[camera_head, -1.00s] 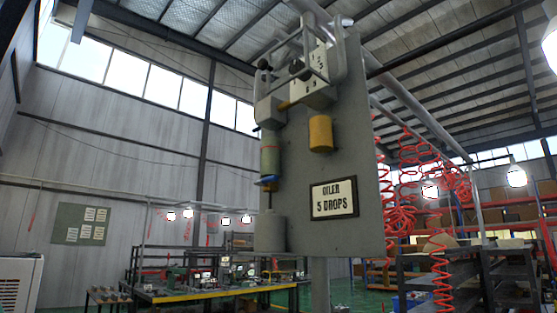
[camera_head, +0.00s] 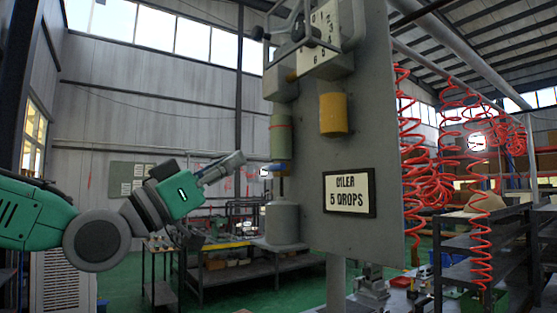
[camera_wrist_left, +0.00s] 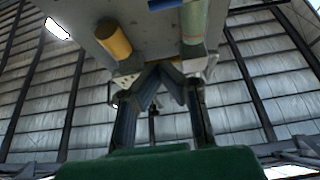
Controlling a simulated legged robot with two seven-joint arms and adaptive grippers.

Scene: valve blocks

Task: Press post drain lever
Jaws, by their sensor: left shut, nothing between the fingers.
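A grey board (camera_head: 355,120) carries a valve unit with a green cylinder (camera_head: 281,135), which also shows in the left wrist view (camera_wrist_left: 194,20). Part of a blue piece shows at the top of the left wrist view (camera_wrist_left: 162,4). My left gripper (camera_head: 240,157) is shut and empty. In the head view it is just left of the lever and slightly higher; I cannot tell whether they touch. In the left wrist view its fingertips (camera_wrist_left: 164,68) come together below the board. My right gripper is not in view.
A yellow cylinder (camera_head: 333,114) and a sign reading "OILER 5 DROPS" (camera_head: 350,193) are on the board. A numbered plate and black knobs are above. Workbenches (camera_head: 235,272) stand behind; red coiled hoses (camera_head: 480,220) and shelves are at right.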

